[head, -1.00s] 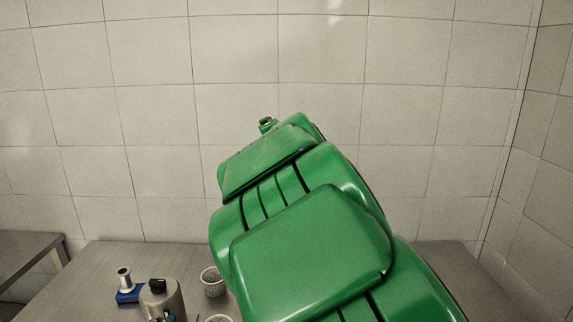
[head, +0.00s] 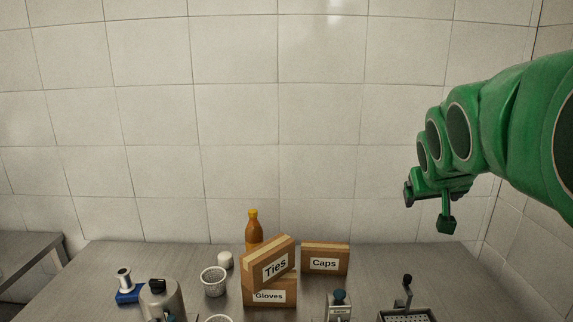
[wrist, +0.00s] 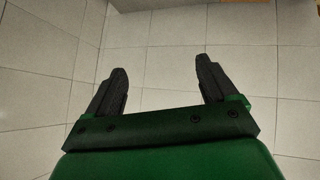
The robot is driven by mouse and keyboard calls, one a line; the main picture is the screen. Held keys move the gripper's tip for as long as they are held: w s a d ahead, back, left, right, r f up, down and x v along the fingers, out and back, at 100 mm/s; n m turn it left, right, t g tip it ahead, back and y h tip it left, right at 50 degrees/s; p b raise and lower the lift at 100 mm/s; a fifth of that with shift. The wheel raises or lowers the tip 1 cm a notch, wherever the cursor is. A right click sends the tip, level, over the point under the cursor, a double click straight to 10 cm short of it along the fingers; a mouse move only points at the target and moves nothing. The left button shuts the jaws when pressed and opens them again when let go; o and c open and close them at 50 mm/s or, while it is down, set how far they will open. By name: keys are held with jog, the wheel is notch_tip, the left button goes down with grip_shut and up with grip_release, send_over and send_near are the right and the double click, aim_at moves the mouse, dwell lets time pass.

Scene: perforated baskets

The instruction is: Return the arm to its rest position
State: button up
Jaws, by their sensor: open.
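My green arm reaches in from the right edge of the head view, above the right side of the table. My gripper (head: 428,210) is at its end, in front of the tiled wall and clear above the tabletop. In the wrist view my gripper (wrist: 160,85) shows two dark fingers spread wide apart, with nothing between them. Only tiles and a brownish strip show beyond the fingers.
The metal table (head: 80,285) holds a Ties box (head: 272,262) tilted on a Gloves box (head: 270,293), a Caps box (head: 325,260), an orange bottle (head: 253,230), a perforated basket (head: 213,282), a metal canister (head: 162,300) and a dark tray (head: 405,315). Air above the table's left is free.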

jog(key=s+a+f+g+y, duration=0.1)
jog(key=s+a+f+g, duration=0.2)
jog(key=s+f, duration=0.3)
jog(key=s+a+f+g+y, duration=0.1)
jog(key=s+a+f+g, duration=0.2)
jog(key=s, duration=1.1)
jog(key=s+a+f+n+g+y, duration=0.1)
jog(key=s+a+f+g, duration=0.3)
jog(key=s+a+f, duration=0.4)
notch_tip(320, 180, down, 3)
jog(key=shift+s+f+y, duration=0.1)
jog(key=shift+s+y, duration=0.3)
jog(key=shift+s, duration=0.85)
